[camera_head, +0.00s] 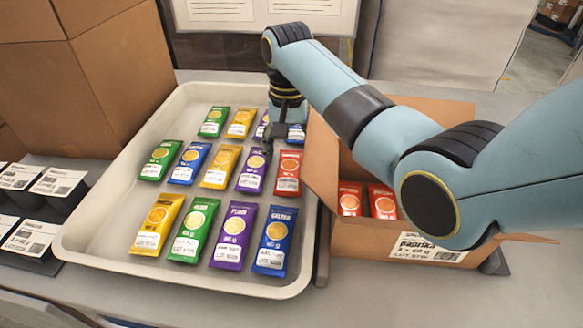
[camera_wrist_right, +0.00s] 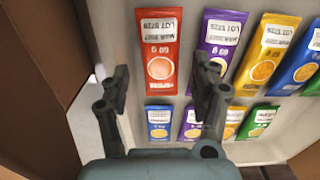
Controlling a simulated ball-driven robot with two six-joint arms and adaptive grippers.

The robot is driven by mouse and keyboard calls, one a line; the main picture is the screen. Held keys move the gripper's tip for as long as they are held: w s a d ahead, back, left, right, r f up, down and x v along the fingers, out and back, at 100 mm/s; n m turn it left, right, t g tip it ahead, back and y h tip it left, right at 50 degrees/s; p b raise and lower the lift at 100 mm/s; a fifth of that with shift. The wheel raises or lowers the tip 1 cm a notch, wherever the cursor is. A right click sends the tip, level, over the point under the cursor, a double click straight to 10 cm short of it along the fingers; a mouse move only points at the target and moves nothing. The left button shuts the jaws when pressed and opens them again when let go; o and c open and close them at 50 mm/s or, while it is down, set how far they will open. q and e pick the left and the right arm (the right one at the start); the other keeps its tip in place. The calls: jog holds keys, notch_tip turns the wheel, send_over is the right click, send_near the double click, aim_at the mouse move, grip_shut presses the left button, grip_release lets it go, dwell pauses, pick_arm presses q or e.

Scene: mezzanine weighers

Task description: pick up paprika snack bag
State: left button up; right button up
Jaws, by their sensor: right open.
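A red paprika snack bag (camera_head: 288,173) lies flat at the right edge of the white tray (camera_head: 90,225). My right gripper (camera_head: 274,140) is above the tray, just behind and over this bag. In the wrist view the red bag (camera_wrist_right: 158,45) lies beyond and between the open fingers of the right gripper (camera_wrist_right: 160,80), and nothing is held. An open cardboard box (camera_head: 400,253) with a paprika label stands right of the tray, with red bags (camera_head: 382,202) inside, partly hidden by my right arm. My left gripper is not in view.
A purple bag (camera_head: 251,170) lies close left of the red one. Several yellow, green, blue and purple bags fill the tray in rows. The box flap (camera_head: 321,160) rises close beside the tray. Large cartons (camera_head: 110,80) stand at the left, with black label-topped bins (camera_head: 30,238) in front.

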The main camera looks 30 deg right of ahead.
aim_at(289, 173)
notch_tip(289, 173, down, 8)
jog(key=shift+r+b, duration=0.2)
jog(key=shift+b, duration=0.15)
jog(key=c, duration=0.8)
jog(key=shift+r, duration=0.1)
jog(key=shift+c, duration=0.2)
